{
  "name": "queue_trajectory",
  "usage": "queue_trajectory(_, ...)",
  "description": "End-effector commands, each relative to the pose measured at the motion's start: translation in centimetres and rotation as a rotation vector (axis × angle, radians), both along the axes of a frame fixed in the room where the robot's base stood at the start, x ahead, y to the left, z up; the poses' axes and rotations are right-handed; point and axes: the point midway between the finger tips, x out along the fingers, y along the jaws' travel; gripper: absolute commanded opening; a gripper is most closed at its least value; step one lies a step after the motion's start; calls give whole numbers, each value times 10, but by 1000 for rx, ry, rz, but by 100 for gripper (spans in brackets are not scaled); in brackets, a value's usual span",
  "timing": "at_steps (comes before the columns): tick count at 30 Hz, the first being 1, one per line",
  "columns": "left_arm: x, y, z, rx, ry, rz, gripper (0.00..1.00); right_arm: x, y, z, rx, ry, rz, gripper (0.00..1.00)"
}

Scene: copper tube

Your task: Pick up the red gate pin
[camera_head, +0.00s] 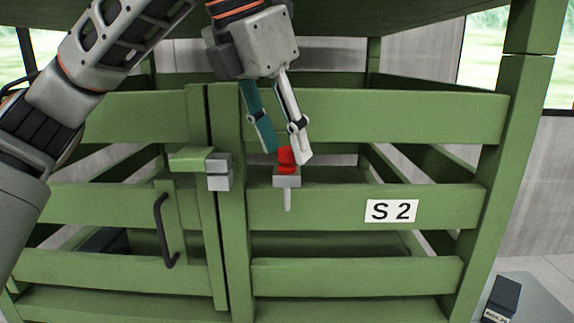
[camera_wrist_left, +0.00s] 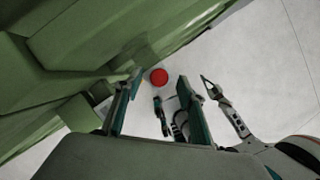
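The red gate pin (camera_head: 287,160) has a red head and a grey tip. It stands upright in a small grey bracket (camera_head: 287,181) on the green gate, its tip showing below. My left gripper (camera_head: 286,154) points down with its fingers open, one on each side of the red head. In the left wrist view the round red head (camera_wrist_left: 159,77) lies between the fingertips, with gaps showing on both sides. My right gripper (camera_wrist_left: 184,91) shows only in the left wrist view, lower down, partly hidden by a left finger; its fingers look spread and empty.
The green slatted gate (camera_head: 120,202) carries a black handle (camera_head: 163,232) and a latch bar (camera_head: 191,158) with a grey block (camera_head: 219,172). A white "S 2" sign (camera_head: 391,211) is to the pin's right. A dark box (camera_head: 502,298) sits at lower right.

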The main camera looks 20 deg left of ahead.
Motion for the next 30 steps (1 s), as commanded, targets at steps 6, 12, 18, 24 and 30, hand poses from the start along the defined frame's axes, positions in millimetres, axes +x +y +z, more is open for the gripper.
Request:
queue_trajectory(6,5,-3,-14,-1,2,1,40,8,-2,4,-2,-14,-3,0)
queue_trajectory(12,5,-3,-14,0,0,1,40,6,-2,3,-2,-10,-3,0)
queue_trajectory(18,5,-3,-14,0,1,1,0,4,-2,2,-2,-6,-3,0)
queue_trajectory(24,5,-3,-14,0,0,1,0,4,-2,2,-2,-6,-3,0)
queue_trajectory(30,5,-3,-11,0,0,1,0,3,-2,2,-2,-5,-4,0)
